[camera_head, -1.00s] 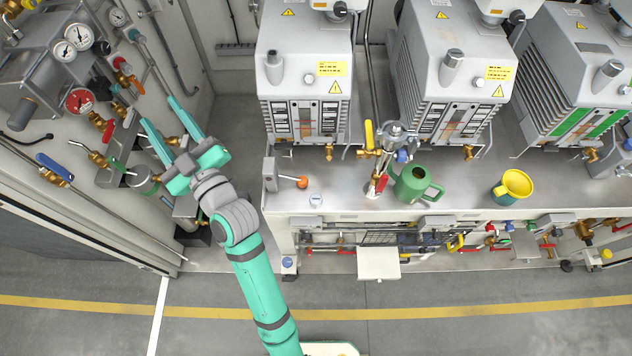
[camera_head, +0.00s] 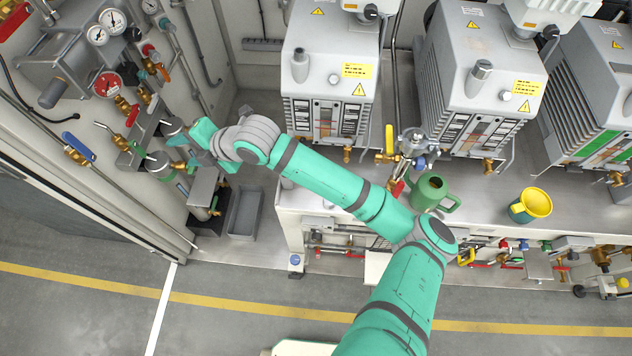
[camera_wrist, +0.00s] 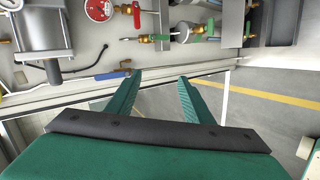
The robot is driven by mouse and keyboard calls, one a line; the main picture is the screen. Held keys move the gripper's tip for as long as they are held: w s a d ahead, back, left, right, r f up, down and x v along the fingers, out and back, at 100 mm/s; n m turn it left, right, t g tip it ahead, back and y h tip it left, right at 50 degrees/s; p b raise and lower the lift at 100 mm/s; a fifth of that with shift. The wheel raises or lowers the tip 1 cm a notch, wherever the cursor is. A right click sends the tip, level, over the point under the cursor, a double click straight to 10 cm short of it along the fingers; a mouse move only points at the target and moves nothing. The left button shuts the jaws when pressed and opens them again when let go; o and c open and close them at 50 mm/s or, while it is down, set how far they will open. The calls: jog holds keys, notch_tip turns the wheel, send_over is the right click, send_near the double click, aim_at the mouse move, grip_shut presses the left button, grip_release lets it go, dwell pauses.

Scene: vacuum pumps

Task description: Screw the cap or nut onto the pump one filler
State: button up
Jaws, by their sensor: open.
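My gripper (camera_wrist: 159,78) is open, with nothing between its two green fingers in the wrist view. In the head view it is at the left, by the wall valves, and largely hidden behind my wrist. The nearest pump (camera_head: 328,85) is the grey box at the left of the bench. A silver cylinder (camera_head: 299,66) and a small pale round fitting (camera_head: 334,78) show on it. I cannot tell which is the filler. A small white round piece (camera_head: 328,203) lies on the bench edge beside my arm. I cannot tell whether it is the cap.
Wall valves and gauges (camera_head: 106,84) stand close to my gripper. A green watering can (camera_head: 430,192) and a yellow-rimmed pot (camera_head: 531,206) stand on the bench (camera_head: 480,200). Two more pumps stand to the right.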

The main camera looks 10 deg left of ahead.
jog(key=d+f+n+g+h, duration=0.1)
jog(key=d+f+h, duration=0.2)
jog(key=d, duration=0.8)
jog(key=w+d+f+n+h, duration=0.1)
jog(key=d+f+h, duration=0.3)
jog(key=d, duration=0.8)
jog(key=d+f+n+g+h, duration=0.1)
jog(key=d+f+h, duration=0.3)
jog(key=d, duration=0.8)
jog(key=shift+w+d+f+n+g, duration=0.1)
jog(key=shift+f+n+g, duration=0.05)
jog(key=shift+f, duration=0.35)
jog(key=shift+w+d+f+n+g, duration=0.1)
jog(key=shift+f+n+g, duration=0.05)
jog(key=shift+f, duration=0.3)
jog(key=shift+s, duration=0.1)
jog(key=shift+f, duration=0.1)
jog(key=shift+f, duration=4.4)
